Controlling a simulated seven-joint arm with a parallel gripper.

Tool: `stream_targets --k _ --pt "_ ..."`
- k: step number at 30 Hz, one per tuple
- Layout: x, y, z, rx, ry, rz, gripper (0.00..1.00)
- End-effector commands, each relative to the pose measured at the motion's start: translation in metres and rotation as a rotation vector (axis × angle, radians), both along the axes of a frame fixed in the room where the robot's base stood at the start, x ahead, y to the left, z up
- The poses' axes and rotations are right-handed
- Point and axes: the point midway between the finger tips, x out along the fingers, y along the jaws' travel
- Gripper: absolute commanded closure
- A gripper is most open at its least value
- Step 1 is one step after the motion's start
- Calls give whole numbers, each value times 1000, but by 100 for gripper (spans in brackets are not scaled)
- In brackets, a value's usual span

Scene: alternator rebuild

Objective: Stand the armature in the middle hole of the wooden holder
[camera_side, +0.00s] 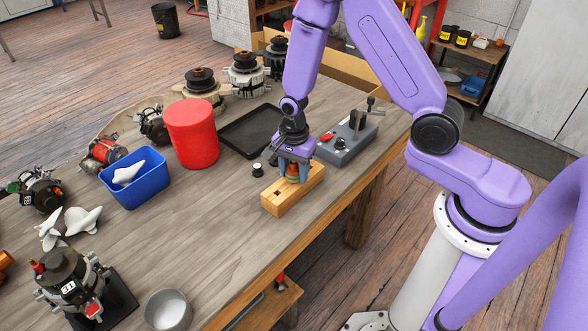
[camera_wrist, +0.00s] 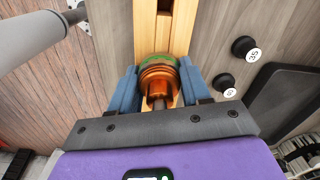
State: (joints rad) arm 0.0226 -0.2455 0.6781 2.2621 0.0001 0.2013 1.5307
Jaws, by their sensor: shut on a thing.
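The wooden holder (camera_side: 283,202) is a pale block lying on the grey workbench, and a dark hole shows near its front end in the side view. It also runs up the wrist view (camera_wrist: 184,27), where a dark slot shows at the top. My gripper (camera_side: 292,177) is over the holder with its blue fingers shut on the armature (camera_wrist: 158,72), a copper and green round part with a shaft toward my palm. The armature looks upright. Its lower end is hidden, so I cannot tell whether it is in a hole or just above it.
A grey fixture (camera_side: 346,141) stands right behind the holder, and a black tray (camera_side: 250,130) lies behind it. A small black weight (camera_side: 257,170) is left of the holder. A red canister (camera_side: 192,134) and blue bin (camera_side: 136,184) stand farther left.

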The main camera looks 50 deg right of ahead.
Motion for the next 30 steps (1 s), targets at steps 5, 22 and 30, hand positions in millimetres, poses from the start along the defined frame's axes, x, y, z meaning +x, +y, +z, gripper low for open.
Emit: stream_targets --k 5,22,30 --pt "1 0 0 1 -2 -1 100" --pt "0 0 -1 0 -1 -1 100" --pt "1 0 -3 1 -2 -1 40"
